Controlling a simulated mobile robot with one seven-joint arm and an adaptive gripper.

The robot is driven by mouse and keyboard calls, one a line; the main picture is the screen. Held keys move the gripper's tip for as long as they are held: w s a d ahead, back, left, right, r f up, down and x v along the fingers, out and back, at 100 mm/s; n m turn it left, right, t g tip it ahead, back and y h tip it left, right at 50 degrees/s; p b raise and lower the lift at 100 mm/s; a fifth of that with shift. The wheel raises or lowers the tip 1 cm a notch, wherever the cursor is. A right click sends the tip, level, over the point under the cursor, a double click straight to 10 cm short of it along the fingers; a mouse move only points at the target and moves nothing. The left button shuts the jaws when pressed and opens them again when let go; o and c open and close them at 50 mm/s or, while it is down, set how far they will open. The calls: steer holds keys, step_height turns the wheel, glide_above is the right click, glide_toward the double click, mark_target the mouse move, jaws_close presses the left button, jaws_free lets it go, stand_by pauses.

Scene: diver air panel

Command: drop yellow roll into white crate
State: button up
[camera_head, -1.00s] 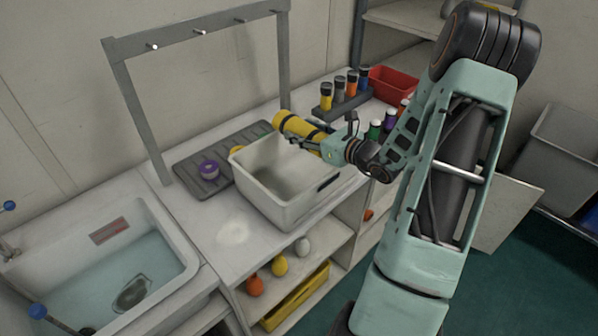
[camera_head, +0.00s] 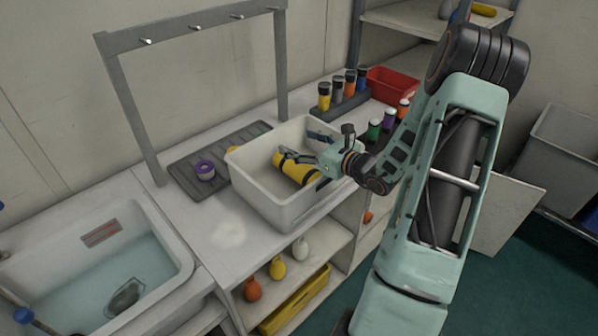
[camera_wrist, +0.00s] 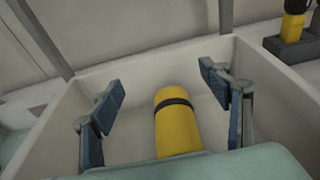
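The yellow roll (camera_head: 291,168), a yellow cylinder with a dark band, is inside the white crate (camera_head: 262,203), below its rim. In the wrist view the roll (camera_wrist: 177,128) lies between my spread fingers, with a gap on both sides. I cannot tell whether it rests fully on the crate floor. My gripper (camera_wrist: 160,90) is open, its two blue-grey pads wide apart inside the crate walls (camera_wrist: 277,88). In the head view my wrist reaches over the crate's right side, and its near end of the roll is partly hidden.
A grey mat with a purple roll (camera_head: 204,170) lies left of the crate. A rack of upright bottles (camera_head: 337,96) and a red bin (camera_head: 392,83) stand behind. A sink (camera_head: 105,270) is at the left. A grey hook frame (camera_head: 128,105) stands at the back.

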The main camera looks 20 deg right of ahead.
steer(key=shift+f, duration=0.1)
steer(key=v, duration=1.2)
